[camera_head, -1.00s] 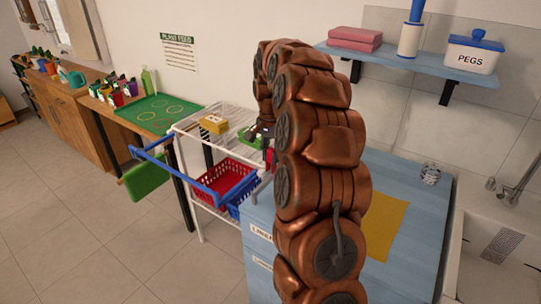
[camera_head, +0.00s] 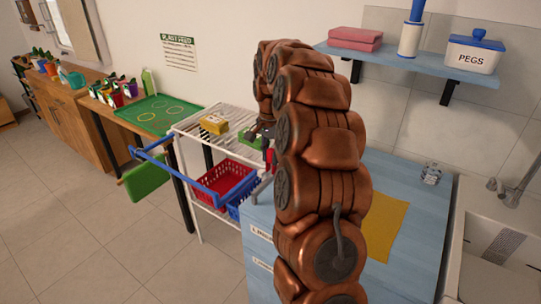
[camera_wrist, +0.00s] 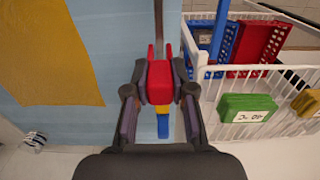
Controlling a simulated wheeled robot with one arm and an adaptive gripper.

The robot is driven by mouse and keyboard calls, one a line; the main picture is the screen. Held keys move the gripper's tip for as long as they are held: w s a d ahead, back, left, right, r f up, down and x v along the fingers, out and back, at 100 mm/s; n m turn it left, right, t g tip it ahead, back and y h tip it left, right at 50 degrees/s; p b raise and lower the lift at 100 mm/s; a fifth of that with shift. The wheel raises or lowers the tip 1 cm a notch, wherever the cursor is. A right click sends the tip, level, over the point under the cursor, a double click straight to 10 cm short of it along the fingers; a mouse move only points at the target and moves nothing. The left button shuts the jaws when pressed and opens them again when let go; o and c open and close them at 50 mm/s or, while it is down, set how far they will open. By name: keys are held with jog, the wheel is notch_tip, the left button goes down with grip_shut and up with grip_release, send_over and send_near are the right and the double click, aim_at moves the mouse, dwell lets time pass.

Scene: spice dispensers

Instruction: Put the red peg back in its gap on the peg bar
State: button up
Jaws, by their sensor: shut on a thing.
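My gripper (camera_wrist: 158,84) is shut on the red peg (camera_wrist: 158,88), seen in the middle of the wrist view. Two red prongs of the peg point toward the top of that view. A yellow piece (camera_wrist: 162,116) and a blue piece (camera_wrist: 163,129) show just beyond the peg, toward the bottom of the picture. They look like other pegs, but the peg bar and its gap cannot be made out clearly. In the head view my gripper (camera_head: 265,131) is mostly behind my copper arm, above the gap between the blue worktop and the white cart.
The white wire cart (camera_head: 190,128) holds a yellow box (camera_head: 214,124), a green box (camera_wrist: 245,108) and a red basket (camera_head: 225,178). The blue worktop (camera_head: 412,170) carries a yellow cloth (camera_head: 385,228) and a clear ribbed object (camera_head: 431,173). A shelf (camera_head: 400,62) hangs above.

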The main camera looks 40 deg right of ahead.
aim_at(270, 150)
jog(key=shift+f+b, duration=1.4)
jog(key=shift+f, duration=1.35)
dwell(0.7)
jog(key=o, duration=0.9)
jog(key=shift+o, duration=0.2)
jog(key=shift+r, duration=0.1)
jog(key=shift+r+p, duration=1)
jog(key=shift+r, duration=3.45)
